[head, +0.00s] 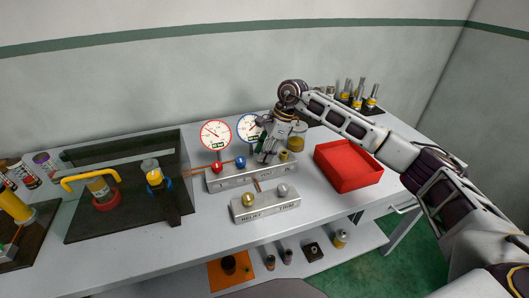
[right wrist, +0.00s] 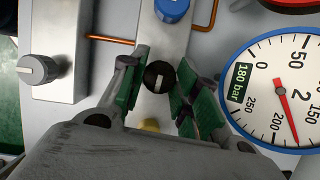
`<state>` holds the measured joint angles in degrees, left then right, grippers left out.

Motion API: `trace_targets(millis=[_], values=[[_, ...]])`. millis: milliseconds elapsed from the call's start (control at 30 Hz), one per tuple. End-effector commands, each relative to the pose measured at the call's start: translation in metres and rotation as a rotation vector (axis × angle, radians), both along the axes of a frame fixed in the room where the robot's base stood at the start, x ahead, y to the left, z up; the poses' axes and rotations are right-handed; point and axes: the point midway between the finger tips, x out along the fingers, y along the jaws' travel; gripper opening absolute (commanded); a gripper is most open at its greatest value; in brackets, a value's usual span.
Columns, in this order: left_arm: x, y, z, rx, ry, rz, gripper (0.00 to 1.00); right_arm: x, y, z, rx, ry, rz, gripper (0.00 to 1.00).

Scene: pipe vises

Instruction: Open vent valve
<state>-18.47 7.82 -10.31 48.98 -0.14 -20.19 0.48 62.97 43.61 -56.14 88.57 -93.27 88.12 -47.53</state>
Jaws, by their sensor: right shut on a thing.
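My right gripper (head: 267,157) reaches down onto the rear valve block (head: 228,179). In the right wrist view its green-padded fingers (right wrist: 160,88) stand on both sides of a black round knob (right wrist: 159,76) with a pale bar across it, and they are shut on it. A blue knob (head: 240,162) and a red knob (head: 217,167) sit to its left in the head view, and a yellow knob (head: 284,155) to its right. The gripper hides the black knob in the head view. My left gripper is not in view.
Two dial gauges, red-rimmed (head: 216,134) and blue-rimmed (head: 249,129), stand behind the block. A front block (head: 265,205) marked RELIEF and TRIM has yellow and grey knobs. A red tray (head: 348,167) is to the right. A dark panel (head: 125,190) with vises lies left.

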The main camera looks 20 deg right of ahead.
Motion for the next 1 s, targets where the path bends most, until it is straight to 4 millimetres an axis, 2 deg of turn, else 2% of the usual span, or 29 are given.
trace_targets(millis=[167, 200, 367, 600, 833, 1000], values=[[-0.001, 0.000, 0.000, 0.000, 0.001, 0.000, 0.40, 0.001, 0.000, 0.001, 0.000, -0.001, -0.003, 0.07], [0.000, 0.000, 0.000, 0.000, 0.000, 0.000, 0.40, 0.001, 0.000, 0.001, 0.001, -0.001, -0.003, 0.34], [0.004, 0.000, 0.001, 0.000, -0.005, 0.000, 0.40, 0.000, 0.000, 0.001, 0.000, -0.001, -0.003, 0.53], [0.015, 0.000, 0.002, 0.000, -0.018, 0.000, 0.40, 0.000, 0.000, 0.000, 0.000, 0.000, -0.002, 0.53], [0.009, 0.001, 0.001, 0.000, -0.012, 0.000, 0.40, 0.000, -0.002, 0.005, 0.000, -0.001, -0.001, 0.53], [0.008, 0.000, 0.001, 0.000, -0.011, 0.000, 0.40, 0.000, -0.007, 0.017, 0.000, -0.001, -0.003, 0.53]])
